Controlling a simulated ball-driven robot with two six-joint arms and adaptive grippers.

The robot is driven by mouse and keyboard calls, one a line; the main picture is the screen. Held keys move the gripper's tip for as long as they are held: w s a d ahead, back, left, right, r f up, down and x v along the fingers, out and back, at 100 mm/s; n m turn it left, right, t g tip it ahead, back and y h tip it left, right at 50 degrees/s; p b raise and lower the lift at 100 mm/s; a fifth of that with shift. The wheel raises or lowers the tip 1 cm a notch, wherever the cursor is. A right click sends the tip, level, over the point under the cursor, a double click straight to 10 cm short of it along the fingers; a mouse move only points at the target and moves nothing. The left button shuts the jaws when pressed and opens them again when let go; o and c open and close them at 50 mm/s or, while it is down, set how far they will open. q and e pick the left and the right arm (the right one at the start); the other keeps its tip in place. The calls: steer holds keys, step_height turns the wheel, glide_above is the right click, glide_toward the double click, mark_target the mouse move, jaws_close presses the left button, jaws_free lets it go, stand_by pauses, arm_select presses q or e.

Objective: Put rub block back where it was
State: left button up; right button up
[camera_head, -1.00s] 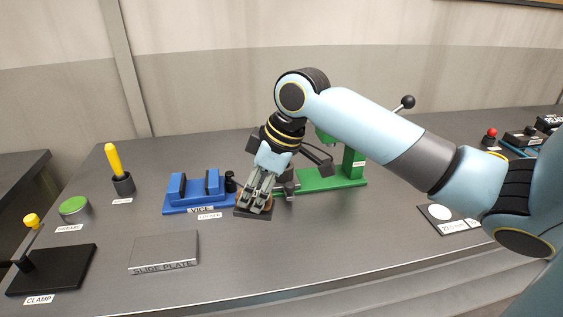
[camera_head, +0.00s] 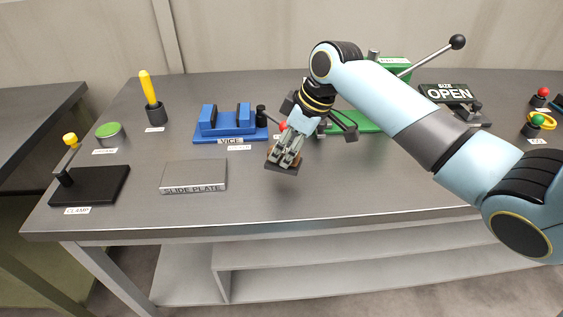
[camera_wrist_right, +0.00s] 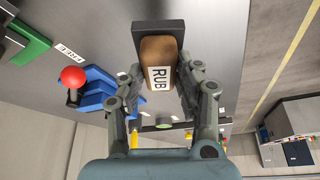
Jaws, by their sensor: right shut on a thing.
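The rub block (camera_wrist_right: 158,50) is a brown block with a white RUB label on a dark flat plate. My right gripper (camera_head: 285,158) is shut on it; in the right wrist view the fingers stand on both sides of the brown part. In the head view the rub block (camera_head: 281,169) is mostly hidden by the fingers, with its dark plate facing down. It is in front of the blue vice (camera_head: 231,125) and to the right of the slide plate (camera_head: 193,175). Whether it touches the bench I cannot tell. My left gripper is not in view.
A green tool (camera_head: 350,123) with a long lever stands behind my right arm. A clamp (camera_head: 90,186), a green-topped tin (camera_head: 110,134) and a yellow-handled tool (camera_head: 150,96) stand at the left. The bench (camera_head: 330,195) is clear near its front edge.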

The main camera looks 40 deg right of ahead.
steer(key=shift+w+a+f, duration=0.25)
steer(key=shift+w+f, duration=0.1)
steer(key=shift+f, duration=0.15)
step_height(320, 180, down, 3)
steer(key=shift+f, duration=0.3)
steer(key=o, duration=1.1)
steer(key=shift+f, duration=0.1)
steer(key=v, duration=1.2)
steer(key=shift+w, duration=0.1)
